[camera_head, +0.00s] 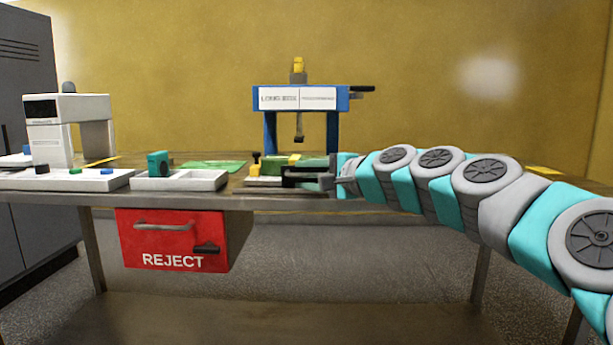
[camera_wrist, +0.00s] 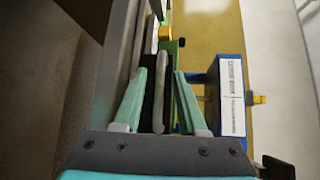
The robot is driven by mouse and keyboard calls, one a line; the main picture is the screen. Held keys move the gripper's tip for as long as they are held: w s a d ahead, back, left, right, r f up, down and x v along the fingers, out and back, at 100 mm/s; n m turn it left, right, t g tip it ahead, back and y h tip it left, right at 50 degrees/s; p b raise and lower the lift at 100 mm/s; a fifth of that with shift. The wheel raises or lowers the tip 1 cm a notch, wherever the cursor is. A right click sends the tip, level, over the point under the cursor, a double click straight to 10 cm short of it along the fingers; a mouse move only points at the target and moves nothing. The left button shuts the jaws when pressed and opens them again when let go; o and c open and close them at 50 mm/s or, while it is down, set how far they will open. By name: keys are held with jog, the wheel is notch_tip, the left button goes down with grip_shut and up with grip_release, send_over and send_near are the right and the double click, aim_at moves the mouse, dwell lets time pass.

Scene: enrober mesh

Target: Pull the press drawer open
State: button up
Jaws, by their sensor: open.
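The blue press (camera_head: 300,98) with a white label stands at the back of the bench; its blue frame also shows in the wrist view (camera_wrist: 212,95). Dark grey parts (camera_head: 305,175) at bench level before the press look like its drawer, partly hidden by my gripper. My gripper (camera_head: 343,172) reaches in from the right, at the press's front. In the wrist view, its two teal fingers (camera_wrist: 160,82) are apart. A light grey bar (camera_wrist: 160,95), apparently the drawer handle, lies between them with gaps on both sides. Contact is not visible.
A red REJECT box (camera_head: 172,240) with a handle hangs under the bench. White trays (camera_head: 205,181) and a white machine (camera_head: 47,130) stand to the left. A green sheet (camera_head: 212,167) lies on the bench. The floor in front looks clear.

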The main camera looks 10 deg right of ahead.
jog(key=v, duration=0.8)
jog(key=shift+a+f, duration=0.1)
jog(key=s+a+f+n+g+h, duration=0.1)
jog(key=s+a+f+n+g, duration=0.3)
jog(key=s+a+f, duration=0.3)
jog(key=s+a+f+n+g, duration=0.35)
jog(key=a+f, duration=0.35)
jog(key=f, duration=0.3)
jog(key=s+d+f+n+g+h+p, duration=0.1)
jog(key=s+d+f+n+g+h, duration=0.2)
jog(key=s+f, duration=0.6)
jog(key=s+d+f+n+g+h+p, duration=0.1)
jog(key=s+d+f+n+g+h, duration=0.2)
jog(key=s+f, duration=0.6)
jog(key=s+d+g+h, duration=0.1)
jog(key=s+d+g, duration=0.1)
jog(key=s, duration=0.6)
jog(key=shift+d+f, duration=0.15)
jog(key=shift+d, duration=0.25)
jog(key=shift+w, duration=0.1)
